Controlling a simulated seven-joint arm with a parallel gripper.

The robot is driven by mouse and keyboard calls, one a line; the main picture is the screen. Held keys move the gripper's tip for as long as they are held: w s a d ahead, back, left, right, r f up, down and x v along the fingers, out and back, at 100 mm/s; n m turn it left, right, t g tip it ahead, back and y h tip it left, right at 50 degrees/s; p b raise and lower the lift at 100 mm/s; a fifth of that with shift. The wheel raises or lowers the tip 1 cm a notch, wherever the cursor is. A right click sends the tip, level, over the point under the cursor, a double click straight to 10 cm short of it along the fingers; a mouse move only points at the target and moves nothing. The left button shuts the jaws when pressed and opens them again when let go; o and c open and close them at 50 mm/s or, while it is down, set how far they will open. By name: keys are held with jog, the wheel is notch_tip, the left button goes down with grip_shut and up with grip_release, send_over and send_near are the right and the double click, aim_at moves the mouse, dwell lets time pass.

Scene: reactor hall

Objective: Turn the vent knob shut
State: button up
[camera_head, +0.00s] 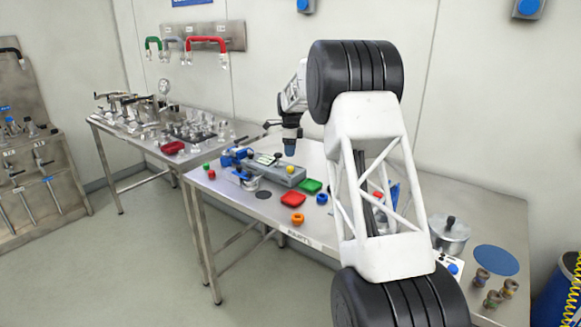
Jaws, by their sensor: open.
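No vent knob can be told for sure in the head view. A long grey fixture (283,175) on the steel table (330,238) has a small yellow round part (290,170) on top at its right end. A blue clamp-like device (233,157) stands at its left end. A small blue round part (453,269) sits on a white panel at the table's front right, partly behind my arm. My gripper (291,150) points down above the grey fixture, apart from it. It is open and looks empty, though its fingers are small and dark here.
A lidded metal pot (449,232) stands at right, near a blue disc (496,260). My arm hides the table's middle right. A second bench (133,146) stands behind left.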

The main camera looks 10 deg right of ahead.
aim_at(290, 167)
jog(key=shift+f, duration=0.1)
dwell(0.3)
jog(key=shift+f, duration=3.85)
jog(key=shift+c, duration=0.3)
jog(key=c, duration=0.9)
jog(key=shift+o, duration=0.2)
